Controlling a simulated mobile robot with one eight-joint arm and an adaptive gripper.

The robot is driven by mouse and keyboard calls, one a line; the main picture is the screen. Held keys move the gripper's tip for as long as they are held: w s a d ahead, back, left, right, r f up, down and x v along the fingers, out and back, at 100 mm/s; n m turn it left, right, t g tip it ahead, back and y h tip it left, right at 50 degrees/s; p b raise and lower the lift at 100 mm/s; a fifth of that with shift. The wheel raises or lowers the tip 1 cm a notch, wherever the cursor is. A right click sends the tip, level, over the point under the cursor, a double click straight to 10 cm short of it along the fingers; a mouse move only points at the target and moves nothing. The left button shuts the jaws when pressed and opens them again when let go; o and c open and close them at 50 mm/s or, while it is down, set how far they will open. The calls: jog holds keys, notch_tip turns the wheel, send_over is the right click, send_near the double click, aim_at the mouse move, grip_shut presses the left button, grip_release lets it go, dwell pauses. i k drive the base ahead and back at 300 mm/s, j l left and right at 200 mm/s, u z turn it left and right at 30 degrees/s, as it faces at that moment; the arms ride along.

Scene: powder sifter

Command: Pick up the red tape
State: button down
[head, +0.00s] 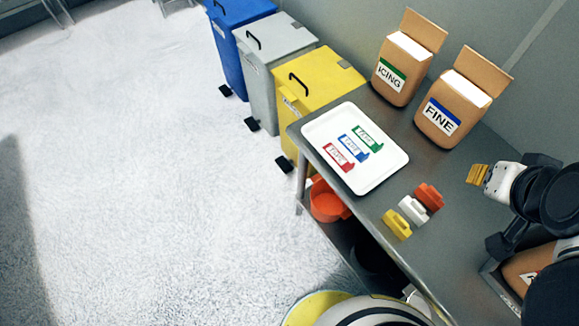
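The red tape (338,156) is a flat red-and-white labelled piece lying on the white tray (375,182), near its left side. A blue one (353,147) and a green one (367,138) lie beside it in a slanting row. The tray rests on the grey metal table. My gripper (475,174), with yellow fingertips, is above the right part of the table, well to the right of the tray and apart from the red tape. The fingers are small and overlap in this view, so I cannot tell their opening.
Orange (429,196), white (412,210) and yellow (397,223) small items stand on the table. The ICING bag (400,72) and FINE bag (452,108) stand along the wall. Blue, grey and yellow bins (318,77) stand beyond the table. Floor at left is clear.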

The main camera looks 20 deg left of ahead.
aim_at(335, 154)
jog(key=u, duration=0.95)
jog(key=z, duration=2.35)
jog(key=u, duration=2.35)
jog(key=j+z, duration=0.2)
jog(key=j, duration=0.45)
jog(key=j+z, duration=0.15)
jog(key=j, duration=0.45)
jog(key=j+z, duration=0.2)
jog(key=j, duration=0.45)
jog(key=k+j+z, duration=0.15)
jog(key=j, duration=0.45)
jog(key=k+j+z, duration=0.2)
jog(key=j, duration=0.45)
jog(key=i, duration=0.1)
